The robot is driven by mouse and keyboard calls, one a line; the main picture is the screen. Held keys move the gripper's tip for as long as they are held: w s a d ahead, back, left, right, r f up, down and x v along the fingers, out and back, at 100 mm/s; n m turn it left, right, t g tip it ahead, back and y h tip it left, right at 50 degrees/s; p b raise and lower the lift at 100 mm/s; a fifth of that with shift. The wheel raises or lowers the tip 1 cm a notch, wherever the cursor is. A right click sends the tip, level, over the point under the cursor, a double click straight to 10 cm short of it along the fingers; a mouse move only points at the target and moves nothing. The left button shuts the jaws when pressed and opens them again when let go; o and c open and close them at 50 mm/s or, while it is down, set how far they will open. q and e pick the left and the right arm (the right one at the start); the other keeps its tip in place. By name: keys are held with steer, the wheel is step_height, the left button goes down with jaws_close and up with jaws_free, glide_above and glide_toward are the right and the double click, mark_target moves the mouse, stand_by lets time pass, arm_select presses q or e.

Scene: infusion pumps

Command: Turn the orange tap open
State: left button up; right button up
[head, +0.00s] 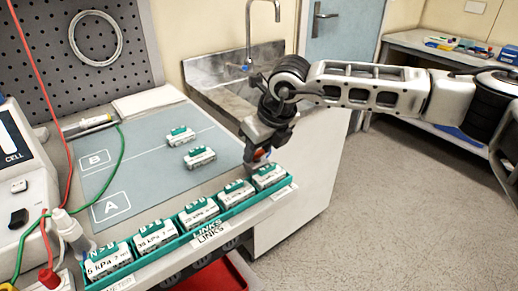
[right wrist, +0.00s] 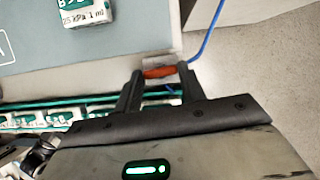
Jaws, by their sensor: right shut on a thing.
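The orange tap (right wrist: 159,72) shows in the right wrist view as a short orange-red bar, lying roughly crosswise between my fingertips. My right gripper (right wrist: 161,78) is shut on it, one finger at each end. In the head view my right gripper (head: 259,155) points down at the right edge of the bench, by the far end of the green tray. Only a little orange shows there, and the tap's body is mostly hidden by the gripper. A blue tube (right wrist: 208,32) runs up and right from beside the tap. My left gripper is not in view.
A green tray (head: 153,255) of several labelled blocks lines the bench's front edge, close to my right gripper. Two more blocks (head: 200,156) lie on the grey mat (head: 110,175). A sink with a faucet (head: 249,40) stands behind. Open floor (head: 370,210) lies to the right.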

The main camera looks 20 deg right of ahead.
steer(key=shift+w+d+f+n+y+b, duration=0.1)
steer(key=shift+n+y+b, duration=0.45)
steer(key=shift+n, duration=0.55)
steer(key=shift+n+g+b, duration=0.3)
steer(key=shift+n+g, duration=0.1)
steer(key=shift+n, duration=0.4)
steer(key=n+y, duration=0.1)
steer(key=n, duration=0.2)
steer(key=shift+w+d+g, duration=0.1)
steer(key=shift+w+g, duration=0.05)
steer(key=shift+g, duration=0.25)
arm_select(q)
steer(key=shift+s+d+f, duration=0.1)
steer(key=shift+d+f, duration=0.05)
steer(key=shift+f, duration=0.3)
arm_select(e)
steer(key=shift+n+g+y, duration=0.25)
steer(key=shift+n+g, duration=0.15)
steer(key=shift+n, duration=0.7)
steer(key=shift+r, duration=0.2)
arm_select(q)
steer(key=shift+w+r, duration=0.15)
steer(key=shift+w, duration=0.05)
arm_select(e)
steer(key=o, duration=1)
